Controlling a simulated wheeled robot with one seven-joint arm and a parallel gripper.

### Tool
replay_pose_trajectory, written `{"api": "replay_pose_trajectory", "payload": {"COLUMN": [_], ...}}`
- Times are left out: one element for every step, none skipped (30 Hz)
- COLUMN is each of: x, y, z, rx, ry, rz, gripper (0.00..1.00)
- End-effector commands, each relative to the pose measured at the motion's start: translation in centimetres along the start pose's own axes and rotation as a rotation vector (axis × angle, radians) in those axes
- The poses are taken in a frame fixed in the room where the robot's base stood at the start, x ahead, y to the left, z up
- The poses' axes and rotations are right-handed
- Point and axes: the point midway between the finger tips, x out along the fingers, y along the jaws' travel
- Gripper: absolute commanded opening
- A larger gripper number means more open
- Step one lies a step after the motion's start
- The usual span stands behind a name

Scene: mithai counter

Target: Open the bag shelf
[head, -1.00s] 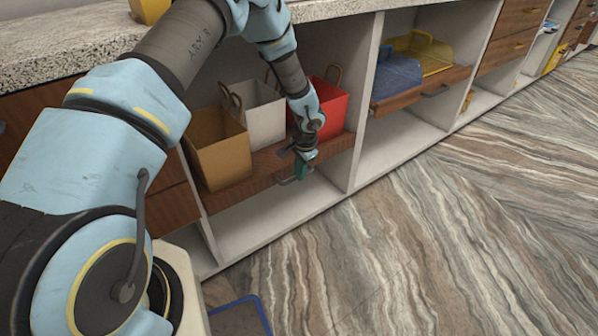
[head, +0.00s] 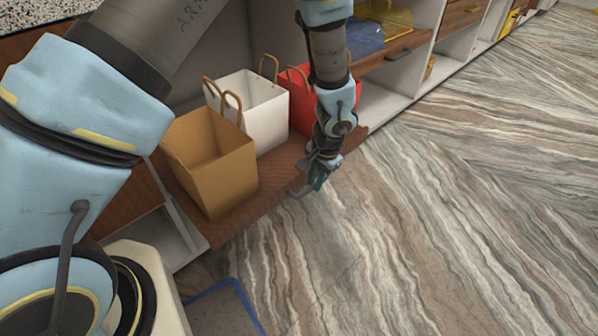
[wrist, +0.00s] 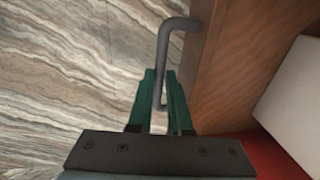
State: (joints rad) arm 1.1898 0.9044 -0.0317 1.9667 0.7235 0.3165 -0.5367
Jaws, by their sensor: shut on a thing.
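The bag shelf (head: 232,219) is a brown wooden pull-out board, standing out past the front of the counter. On it stand a brown bag (head: 212,165), a white bag (head: 262,108) and a red bag (head: 297,100), upright with loop handles. A grey bar handle (wrist: 172,38) is on the shelf's front edge. My gripper (head: 318,180) is at this handle. In the wrist view my green fingers (wrist: 163,100) are shut on the handle bar, one on each side. My arm hides part of the red bag.
To the right, another shelf (head: 405,45) carries a blue tray (head: 362,38) and a yellow one (head: 388,14). The marbled floor (head: 430,200) in front is clear.

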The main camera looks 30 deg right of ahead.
Motion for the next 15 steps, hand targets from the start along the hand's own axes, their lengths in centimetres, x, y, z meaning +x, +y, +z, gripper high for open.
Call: {"api": "replay_pose_trajectory", "payload": {"x": [0.0, -0.1, -0.2, -0.3, -0.4, -0.4, -0.5, -0.5, -0.6, -0.6, -0.6, -0.6, -0.6, -0.7, -0.7], "y": [0.9, 1.3, 1.8, 2.1, 2.3, 2.6, 2.8, 3.0, 3.2, 3.2, 3.3, 3.4, 3.4, 3.4, 3.4], "z": [0.0, 0.0, 0.0, 0.0, 0.0, 0.0, 0.0, 0.0, 0.0, 0.0, 0.0, 0.0, 0.0, 0.0, 0.0], "rx": [0.003, 0.003, 0.003, 0.002, 0.001, 0.001, 0.002, 0.002, 0.002, 0.001, 0.001, 0.0, 0.0, 0.0, -0.001], "ry": [0.001, 0.001, 0.001, 0.001, 0.001, 0.0, 0.0, 0.0, 0.0, 0.0, 0.0, 0.0, 0.0, 0.0, -0.001], "rz": [0.0, 0.0, 0.0, 0.0, 0.0, 0.0, 0.0, 0.0, 0.0, 0.0, 0.0, 0.0, 0.0, 0.0, 0.0], "gripper": [0.0, 0.0, 0.0, 0.0, 0.0, 0.0, 0.0, 0.0, 0.0, 0.0, 0.0, 0.0, 0.0, 0.0, 0.0]}}
